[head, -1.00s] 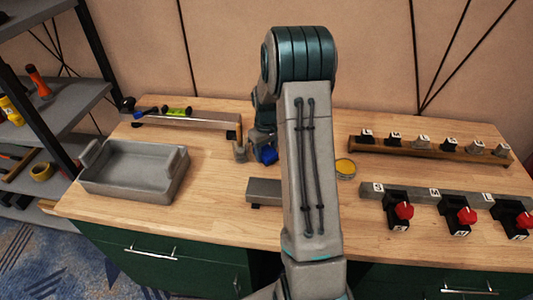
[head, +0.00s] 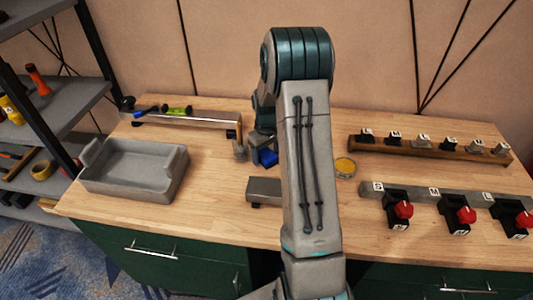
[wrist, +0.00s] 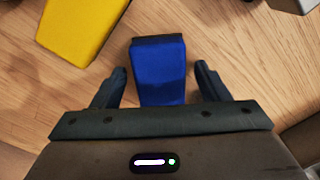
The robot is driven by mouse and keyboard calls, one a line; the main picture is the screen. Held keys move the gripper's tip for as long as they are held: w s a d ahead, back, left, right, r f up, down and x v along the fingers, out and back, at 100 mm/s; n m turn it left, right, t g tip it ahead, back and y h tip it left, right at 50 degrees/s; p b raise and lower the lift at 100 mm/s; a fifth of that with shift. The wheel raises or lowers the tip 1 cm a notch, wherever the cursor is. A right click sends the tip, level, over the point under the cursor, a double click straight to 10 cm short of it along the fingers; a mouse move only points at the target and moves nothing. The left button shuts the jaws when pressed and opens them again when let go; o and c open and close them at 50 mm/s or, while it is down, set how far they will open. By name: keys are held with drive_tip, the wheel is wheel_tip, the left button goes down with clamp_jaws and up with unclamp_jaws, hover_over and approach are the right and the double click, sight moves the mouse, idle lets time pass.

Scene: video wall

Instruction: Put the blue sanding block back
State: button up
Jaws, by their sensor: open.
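The blue sanding block (wrist: 158,62) lies between the two fingers of my gripper (wrist: 161,74) in the wrist view. The fingers are open, with a visible gap on each side of the block. In the head view the blue block (head: 268,157) shows on the workbench (head: 220,205), just left of my forearm. I cannot tell exactly how high the fingers are above the bench.
A yellow block (wrist: 82,25) lies close by in the wrist view. A grey tray (head: 135,172) stands at the left, and a small grey stand (head: 264,188) in front of the blue block.

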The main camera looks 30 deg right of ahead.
sight(266, 153)
wheel_tip(266, 153, up, 12)
drive_tip(key=f, duration=0.1)
drive_tip(key=s+a+r+m+t, duration=0.1)
drive_tip(key=s+a+r, duration=0.8)
drive_tip(key=s+a, duration=0.15)
drive_tip(key=s+a+t, duration=0.1)
drive_tip(key=s+a, duration=0.1)
drive_tip(key=s, duration=0.5)
drive_tip(key=s+a+m+t, duration=0.1)
drive_tip(key=s+a, duration=0.2)
drive_tip(key=s, duration=0.5)
